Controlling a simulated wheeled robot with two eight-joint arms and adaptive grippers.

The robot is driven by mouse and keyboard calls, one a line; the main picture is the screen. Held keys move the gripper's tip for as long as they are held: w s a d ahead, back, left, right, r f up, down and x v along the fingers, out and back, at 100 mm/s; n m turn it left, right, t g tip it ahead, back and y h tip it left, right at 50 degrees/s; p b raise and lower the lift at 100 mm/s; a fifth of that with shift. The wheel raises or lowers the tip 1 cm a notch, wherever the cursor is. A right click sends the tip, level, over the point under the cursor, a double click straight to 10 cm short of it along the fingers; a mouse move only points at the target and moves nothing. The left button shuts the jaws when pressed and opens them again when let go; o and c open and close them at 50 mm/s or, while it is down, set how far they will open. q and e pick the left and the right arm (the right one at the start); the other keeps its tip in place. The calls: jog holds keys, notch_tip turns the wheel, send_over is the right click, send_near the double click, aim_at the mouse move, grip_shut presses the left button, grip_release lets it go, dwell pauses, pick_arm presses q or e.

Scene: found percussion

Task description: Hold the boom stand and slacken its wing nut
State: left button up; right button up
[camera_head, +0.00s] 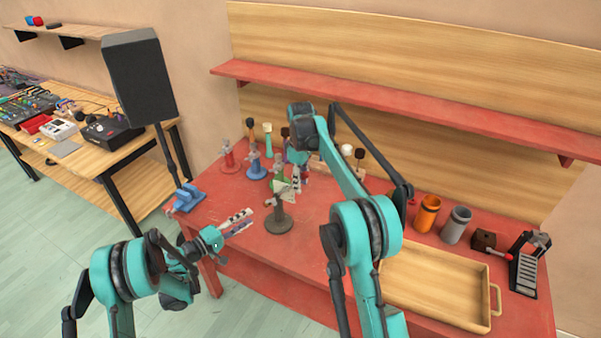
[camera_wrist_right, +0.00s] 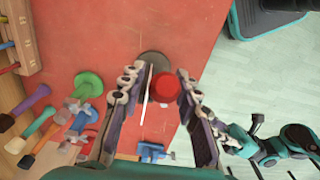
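The grey boom stand (camera_head: 279,222) stands upright on the red table, its round dark base flat on the top. In the right wrist view its base (camera_wrist_right: 155,63) shows below my fingers. My right gripper (camera_head: 296,185) is above the stand's upper part, fingers spread. In the right wrist view, a thin white rod (camera_wrist_right: 146,95) and a round red part (camera_wrist_right: 168,88) lie between the open fingers without clear contact. I cannot tell which part is the wing nut. My left gripper (camera_head: 240,221) is open and empty, left of the stand and apart from it.
Red, blue and green stands (camera_head: 255,165) stand behind the boom stand. A blue vise (camera_head: 186,198) sits at the table's left edge. A wooden tray (camera_head: 435,285), orange and grey cups (camera_head: 427,214) and a pedal (camera_head: 528,265) are on the right. A speaker (camera_head: 138,75) stands at left.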

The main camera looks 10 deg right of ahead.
notch_tip(320, 180, down, 2)
jog(key=shift+f, duration=0.2)
grip_shut()
dwell(1.0)
